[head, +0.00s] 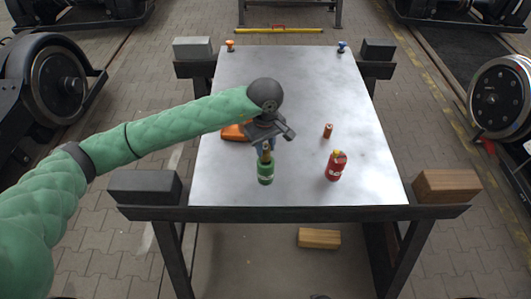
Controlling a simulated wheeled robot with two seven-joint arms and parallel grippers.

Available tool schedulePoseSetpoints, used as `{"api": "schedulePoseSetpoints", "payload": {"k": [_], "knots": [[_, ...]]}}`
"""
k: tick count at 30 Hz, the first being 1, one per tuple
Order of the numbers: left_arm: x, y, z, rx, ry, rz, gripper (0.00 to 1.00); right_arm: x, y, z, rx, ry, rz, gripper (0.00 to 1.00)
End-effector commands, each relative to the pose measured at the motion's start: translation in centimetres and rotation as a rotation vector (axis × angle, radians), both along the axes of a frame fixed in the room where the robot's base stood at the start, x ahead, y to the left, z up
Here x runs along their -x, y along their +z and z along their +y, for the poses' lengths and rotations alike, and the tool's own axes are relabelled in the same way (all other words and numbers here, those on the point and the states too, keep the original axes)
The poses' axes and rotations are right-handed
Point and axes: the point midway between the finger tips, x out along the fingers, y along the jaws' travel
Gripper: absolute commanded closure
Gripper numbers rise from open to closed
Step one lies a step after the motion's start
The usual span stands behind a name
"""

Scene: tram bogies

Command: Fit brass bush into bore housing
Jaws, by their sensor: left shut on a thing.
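My left gripper (266,143) points down over the near middle of the table. It is shut on the tan neck of a green bottle (265,172), which hangs or stands upright below the fingers; I cannot tell whether its base touches the table. A small copper-coloured cylinder (327,130) stands on the table to the right of the gripper; it may be the brass bush, but it is too small to be sure. I cannot make out a bore housing. My right gripper is not in view.
A red bottle (336,167) with a yellow cap stands at the near right of the metal table (300,80). An orange thing (234,132) is partly hidden behind my left gripper. Small orange and blue knobs stand at the far corners. The table's far half is mostly clear.

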Motion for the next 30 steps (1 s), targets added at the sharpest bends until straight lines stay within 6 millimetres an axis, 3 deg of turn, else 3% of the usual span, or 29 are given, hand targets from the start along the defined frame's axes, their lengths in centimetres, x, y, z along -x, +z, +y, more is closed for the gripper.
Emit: {"api": "schedulePoseSetpoints", "payload": {"k": [10,20,27,28,30], "knots": [[0.1,-3.7,0.0,0.000,0.000,0.001,0.97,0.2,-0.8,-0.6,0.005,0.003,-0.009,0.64],[0.1,-4.0,0.0,0.000,-0.001,0.000,0.97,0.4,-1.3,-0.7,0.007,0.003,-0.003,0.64],[0.1,-4.2,0.0,0.000,-0.001,0.000,0.97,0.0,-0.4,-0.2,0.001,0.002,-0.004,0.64],[0.1,-4.1,0.0,-0.001,-0.001,0.001,0.69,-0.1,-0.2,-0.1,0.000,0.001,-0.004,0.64],[0.1,-4.1,0.0,-0.001,-0.001,0.001,0.55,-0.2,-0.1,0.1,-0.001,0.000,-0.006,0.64]]}}
